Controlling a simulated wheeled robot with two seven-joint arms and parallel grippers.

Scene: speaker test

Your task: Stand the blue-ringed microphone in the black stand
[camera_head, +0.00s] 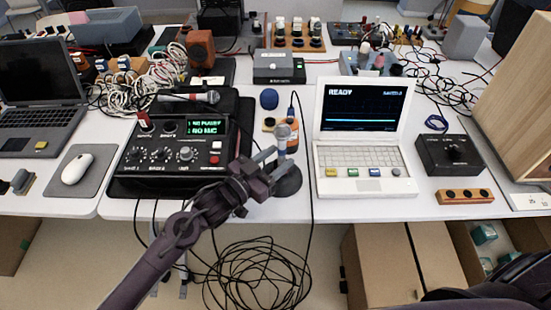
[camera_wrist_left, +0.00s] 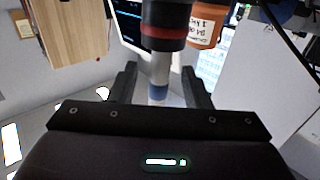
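The blue-ringed microphone (camera_head: 283,136) stands upright, grey head up, above the round black stand (camera_head: 290,183) in the head view. My gripper covers its lower part, so I cannot tell how it meets the stand. My left gripper (camera_head: 277,158) is open at the microphone's near left side. In the left wrist view, a grey shaft with a blue band (camera_wrist_left: 158,92) shows between the spread fingers (camera_wrist_left: 158,70), with gaps on both sides. A dark cylinder with a red band (camera_wrist_left: 163,32) is above it. My right gripper is out of view.
A black mixer (camera_head: 175,150) is to the left, with a red-ringed microphone (camera_head: 188,97) lying at its back. An open white laptop (camera_head: 362,185) stands close on the right. A blue foam ball (camera_head: 269,98) is behind. Cables hang over the table's front edge.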

